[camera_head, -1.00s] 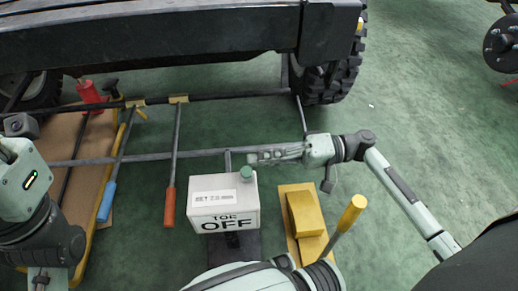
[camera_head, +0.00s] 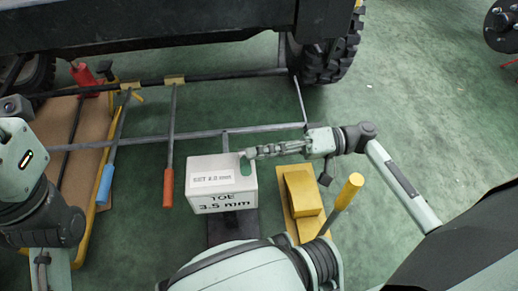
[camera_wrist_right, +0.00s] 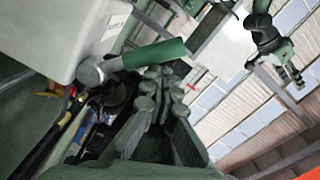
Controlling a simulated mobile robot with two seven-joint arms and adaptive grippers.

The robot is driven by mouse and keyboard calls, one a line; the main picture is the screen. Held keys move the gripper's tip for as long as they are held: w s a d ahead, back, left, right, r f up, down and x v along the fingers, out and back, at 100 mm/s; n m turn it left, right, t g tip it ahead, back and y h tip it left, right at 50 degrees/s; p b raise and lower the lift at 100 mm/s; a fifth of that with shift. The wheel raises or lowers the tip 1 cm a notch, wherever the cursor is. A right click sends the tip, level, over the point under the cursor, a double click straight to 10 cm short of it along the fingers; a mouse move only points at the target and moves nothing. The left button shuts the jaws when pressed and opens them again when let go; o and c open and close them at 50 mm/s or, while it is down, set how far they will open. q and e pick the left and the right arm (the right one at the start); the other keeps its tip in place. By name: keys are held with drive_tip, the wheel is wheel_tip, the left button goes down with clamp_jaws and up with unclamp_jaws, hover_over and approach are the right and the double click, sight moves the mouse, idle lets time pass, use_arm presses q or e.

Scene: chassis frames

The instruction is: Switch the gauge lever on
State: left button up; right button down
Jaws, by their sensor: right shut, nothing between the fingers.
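The white gauge box (camera_head: 222,203) stands on a dark post in the middle of the head view. The green-gripped gauge lever (camera_head: 246,165) is at the box's upper right corner, partly hidden by my right gripper (camera_head: 247,153). In the right wrist view the lever (camera_wrist_right: 150,53) points sideways from a round metal pivot on the box (camera_wrist_right: 75,30). My right gripper (camera_wrist_right: 158,75) is shut and empty, its fingertips right beside the lever; I cannot tell whether they touch.
A long grey bar (camera_head: 180,136) runs behind the box. A red-handled tool (camera_head: 168,188) and a blue-handled tool (camera_head: 106,183) lie left. Yellow blocks (camera_head: 302,193) and a yellow-handled tool (camera_head: 350,188) are right. The vehicle frame and tyre (camera_head: 325,60) stand behind.

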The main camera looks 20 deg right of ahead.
drive_tip(key=shift+s+f, duration=0.15)
drive_tip(key=shift+s, duration=0.05)
drive_tip(key=v, duration=1.2)
drive_tip(key=shift+w, duration=0.25)
